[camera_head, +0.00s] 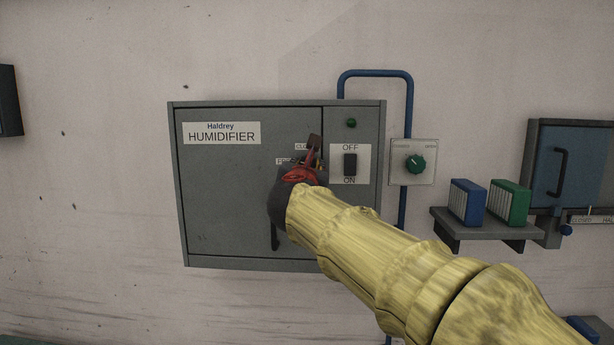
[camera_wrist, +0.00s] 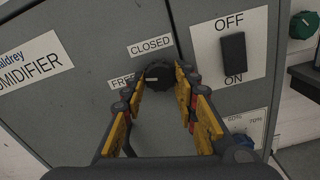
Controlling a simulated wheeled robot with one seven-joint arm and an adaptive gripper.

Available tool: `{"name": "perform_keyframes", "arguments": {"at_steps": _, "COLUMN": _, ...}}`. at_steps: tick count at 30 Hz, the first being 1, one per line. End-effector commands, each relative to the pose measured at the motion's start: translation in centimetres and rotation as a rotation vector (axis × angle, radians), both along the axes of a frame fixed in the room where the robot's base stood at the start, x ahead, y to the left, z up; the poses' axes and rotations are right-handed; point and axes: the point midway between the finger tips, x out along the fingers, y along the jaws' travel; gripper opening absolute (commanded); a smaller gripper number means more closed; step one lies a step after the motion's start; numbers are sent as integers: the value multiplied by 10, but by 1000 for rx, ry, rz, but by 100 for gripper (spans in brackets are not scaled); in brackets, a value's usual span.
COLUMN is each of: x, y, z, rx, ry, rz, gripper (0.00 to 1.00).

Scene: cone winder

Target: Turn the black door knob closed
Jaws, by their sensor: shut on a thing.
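The black door knob (camera_wrist: 158,75) is on the grey humidifier door (camera_wrist: 90,85), near its right edge. A CLOSED label (camera_wrist: 150,46) is above the knob and a FREE label (camera_wrist: 122,81) is to its left. My gripper (camera_wrist: 160,83) reaches the door with its yellow-padded fingers on either side of the knob, shut on it. In the head view my gripper (camera_head: 313,152) and wrist cover the knob and part of its labels. Which label the knob points to I cannot tell. The door appears flush with the cabinet (camera_head: 368,225).
A black OFF/ON switch (camera_head: 350,164) is just right of the knob. A green dial (camera_head: 415,164) and blue pipe (camera_head: 409,100) are further right. A shelf (camera_head: 470,230) holds a blue and a green binder. A dark door handle (camera_head: 274,237) is below my gripper.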

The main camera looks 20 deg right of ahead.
Motion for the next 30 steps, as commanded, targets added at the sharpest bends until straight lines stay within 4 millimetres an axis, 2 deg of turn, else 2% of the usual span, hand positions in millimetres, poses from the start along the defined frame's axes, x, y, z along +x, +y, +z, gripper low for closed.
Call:
{"name": "perform_keyframes", "arguments": {"at_steps": 5, "x": 0, "y": 1, "z": -4, "rx": 160, "ry": -53, "rz": 1, "gripper": 4}}
{"name": "perform_keyframes", "arguments": {"at_steps": 30, "x": 1, "y": 3, "z": -1, "rx": 914, "ry": -299, "rz": 1, "gripper": 4}}
